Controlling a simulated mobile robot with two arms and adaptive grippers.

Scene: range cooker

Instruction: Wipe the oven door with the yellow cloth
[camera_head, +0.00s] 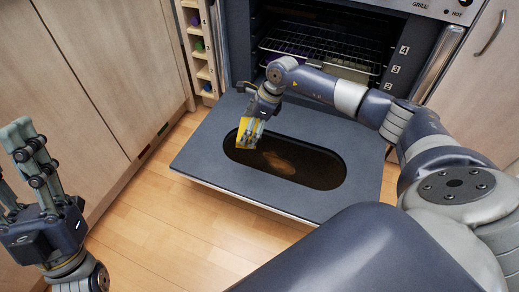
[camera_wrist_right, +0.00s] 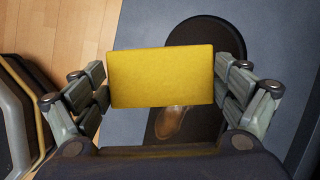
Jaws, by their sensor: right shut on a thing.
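The oven door (camera_head: 215,155) is folded down flat, grey with a dark oblong glass window (camera_head: 320,170). A brown stain (camera_head: 278,164) marks the glass and also shows in the wrist view (camera_wrist_right: 171,122). My right gripper (camera_head: 249,132) is shut on the yellow cloth (camera_head: 243,126), over the left end of the window. In the wrist view the cloth (camera_wrist_right: 160,76) spans flat between both fingers, with the stain just below it. I cannot tell whether the cloth touches the door. My left gripper (camera_head: 20,165) is open and empty at the left edge, away from the door.
The open oven cavity with a wire rack (camera_head: 315,48) lies behind the door. A narrow wooden rack (camera_head: 203,50) with small coloured items stands left of the oven. Wooden cabinets (camera_head: 100,70) flank it. The wood floor (camera_head: 150,220) is clear at the door's left.

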